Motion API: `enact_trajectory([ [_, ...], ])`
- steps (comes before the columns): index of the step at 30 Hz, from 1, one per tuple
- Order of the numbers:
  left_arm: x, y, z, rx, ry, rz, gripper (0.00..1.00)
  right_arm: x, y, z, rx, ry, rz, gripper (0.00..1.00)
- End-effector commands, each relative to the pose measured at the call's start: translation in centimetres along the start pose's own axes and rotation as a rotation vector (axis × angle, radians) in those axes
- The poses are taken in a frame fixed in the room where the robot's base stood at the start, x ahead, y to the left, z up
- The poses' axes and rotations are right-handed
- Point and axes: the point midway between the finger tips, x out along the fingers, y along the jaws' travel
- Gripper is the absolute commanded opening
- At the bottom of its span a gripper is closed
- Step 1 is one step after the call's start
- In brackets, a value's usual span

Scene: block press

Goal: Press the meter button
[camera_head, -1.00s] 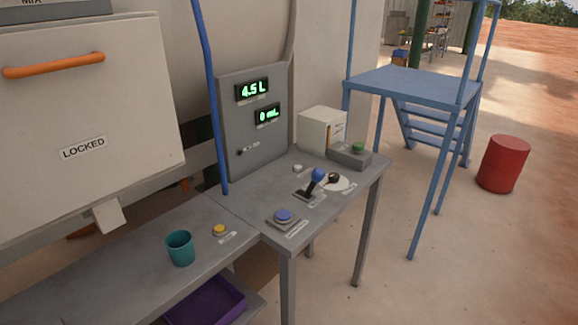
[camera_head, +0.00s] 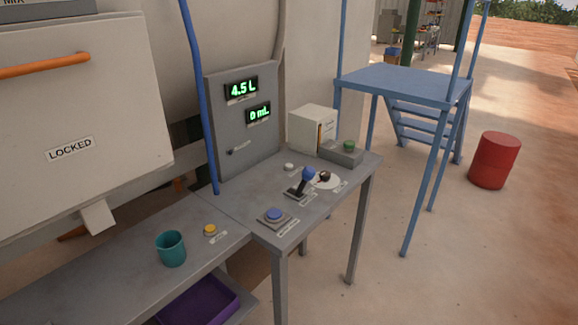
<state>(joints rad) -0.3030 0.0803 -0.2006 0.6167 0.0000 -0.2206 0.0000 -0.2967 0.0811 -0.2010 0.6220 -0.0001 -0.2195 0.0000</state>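Several buttons stand on the grey bench, and their small labels are too blurred to read, so I cannot tell which one is the meter button. A blue button (camera_head: 274,214) on a square base sits near the bench's front corner. A yellow button (camera_head: 210,230) is left of it, by the teal cup. A small white button (camera_head: 289,167) is near the grey panel, and a green button (camera_head: 349,145) tops a grey box at the back right. The panel's displays read 4.5 L (camera_head: 241,90) and 0 mL (camera_head: 258,114). Neither of my grippers is in view.
A blue-knobbed lever (camera_head: 307,176) and a dark knob on a white disc (camera_head: 325,177) stand among the buttons. A teal cup (camera_head: 171,248) is on the lower-left bench. A purple tray (camera_head: 232,292) is below. A blue platform (camera_head: 405,84) and red barrel (camera_head: 495,160) stand right.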

Motion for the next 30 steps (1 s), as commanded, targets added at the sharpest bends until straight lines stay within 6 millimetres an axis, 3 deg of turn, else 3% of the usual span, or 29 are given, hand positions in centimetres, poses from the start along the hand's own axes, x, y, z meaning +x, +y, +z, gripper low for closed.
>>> enact_trajectory([
  [1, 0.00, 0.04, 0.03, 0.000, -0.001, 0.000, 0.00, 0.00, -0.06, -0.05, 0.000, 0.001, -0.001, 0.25],
  [6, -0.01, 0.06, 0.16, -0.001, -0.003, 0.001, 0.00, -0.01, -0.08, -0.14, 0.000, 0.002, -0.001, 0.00],
  [30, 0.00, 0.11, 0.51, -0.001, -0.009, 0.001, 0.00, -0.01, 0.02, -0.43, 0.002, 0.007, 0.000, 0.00],
])
